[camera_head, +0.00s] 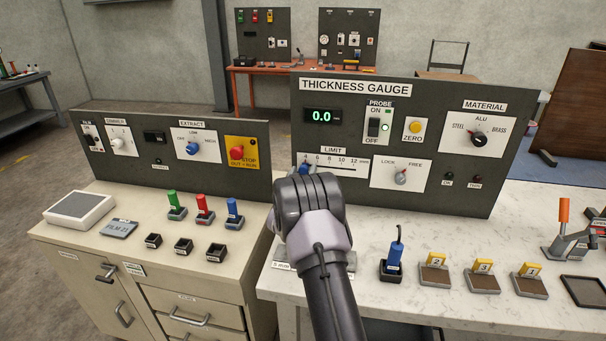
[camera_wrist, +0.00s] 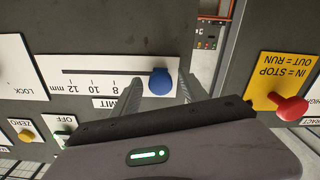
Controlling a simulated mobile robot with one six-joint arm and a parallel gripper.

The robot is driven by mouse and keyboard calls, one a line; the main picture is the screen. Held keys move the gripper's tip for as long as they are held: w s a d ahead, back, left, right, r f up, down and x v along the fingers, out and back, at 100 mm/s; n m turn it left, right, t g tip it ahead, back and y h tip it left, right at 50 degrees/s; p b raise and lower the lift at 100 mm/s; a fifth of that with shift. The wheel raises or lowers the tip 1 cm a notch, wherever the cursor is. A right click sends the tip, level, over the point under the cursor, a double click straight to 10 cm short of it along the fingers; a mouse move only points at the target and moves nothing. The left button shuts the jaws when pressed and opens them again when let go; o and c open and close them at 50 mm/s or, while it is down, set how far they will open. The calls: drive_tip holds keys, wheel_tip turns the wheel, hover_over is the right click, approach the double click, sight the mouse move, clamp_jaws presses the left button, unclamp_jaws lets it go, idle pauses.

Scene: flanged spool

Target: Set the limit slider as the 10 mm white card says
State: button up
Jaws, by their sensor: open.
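The LIMIT slider's blue knob (camera_wrist: 160,82) is at the low end of its slot, around the 4 mark; it also shows in the head view (camera_head: 306,168). The white LIMIT scale (camera_head: 345,167) reads up to 12 mm. My gripper (camera_wrist: 158,90) is open, with one finger on each side of the knob; contact cannot be told. In the head view my gripper hides part of the panel below the scale. No card reading 10 mm is legible; a label on the bench, partly behind my arm, seems to read 5 mm (camera_head: 283,266).
The LOCK/FREE knob (camera_head: 401,177) is right of the slider, pointing towards FREE. The probe switch (camera_head: 374,127) and yellow ZERO button (camera_head: 415,125) are above. The red STOP knob (camera_head: 237,153) is on the left panel. A blue-handled tool (camera_head: 394,262) and numbered blocks stand on the bench.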

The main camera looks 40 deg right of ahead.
drive_tip(key=shift+c, duration=0.2)
clamp_jaws()
idle(1.2)
